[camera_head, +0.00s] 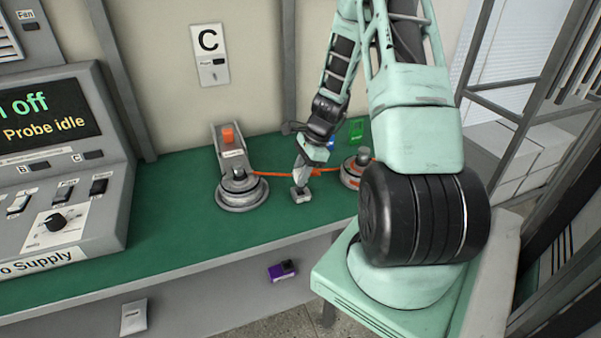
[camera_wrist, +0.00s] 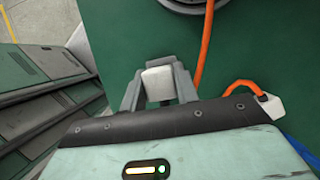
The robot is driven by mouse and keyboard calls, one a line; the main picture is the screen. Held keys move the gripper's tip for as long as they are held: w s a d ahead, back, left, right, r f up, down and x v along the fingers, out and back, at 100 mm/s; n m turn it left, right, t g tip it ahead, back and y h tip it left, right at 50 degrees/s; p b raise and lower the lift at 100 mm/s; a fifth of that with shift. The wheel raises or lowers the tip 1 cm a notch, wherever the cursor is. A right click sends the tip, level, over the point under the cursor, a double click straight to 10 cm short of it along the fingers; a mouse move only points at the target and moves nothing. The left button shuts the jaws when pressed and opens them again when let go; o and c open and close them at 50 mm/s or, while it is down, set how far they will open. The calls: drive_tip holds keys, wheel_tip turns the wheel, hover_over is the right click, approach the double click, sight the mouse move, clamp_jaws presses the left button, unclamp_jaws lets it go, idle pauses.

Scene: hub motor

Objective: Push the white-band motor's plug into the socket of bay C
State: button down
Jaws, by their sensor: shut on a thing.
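My gripper (camera_head: 301,194) is low over the front part of the green bench, between two hub motors. In the wrist view, my gripper (camera_wrist: 158,88) is shut on a small whitish block (camera_wrist: 158,82), which looks like a plug. One motor (camera_head: 240,191) is at left with a pale disc rim; another motor (camera_head: 352,172) is at right, partly hidden by my arm. I cannot tell which has the white band. An orange cable (camera_head: 275,174) runs between them, behind my gripper. The bay C sign (camera_head: 209,50) is on the wall; I cannot make out its socket for certain.
A control console (camera_head: 60,170) fills the left. Bench (camera_head: 180,235) is clear at front left.

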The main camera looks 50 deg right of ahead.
idle(0.3)
drive_tip(key=shift+f+b, duration=0.4)
drive_tip(key=shift+f, duration=0.15)
drive_tip(key=shift+f, duration=0.1)
drive_tip(key=shift+f+b, duration=0.3)
drive_tip(key=shift+f, duration=0.05)
drive_tip(key=shift+f, duration=0.1)
drive_tip(key=shift+f, duration=0.15)
drive_tip(key=shift+f, duration=0.6)
idle(3.5)
drive_tip(key=c, duration=1)
unclamp_jaws()
drive_tip(key=shift+o, duration=0.2)
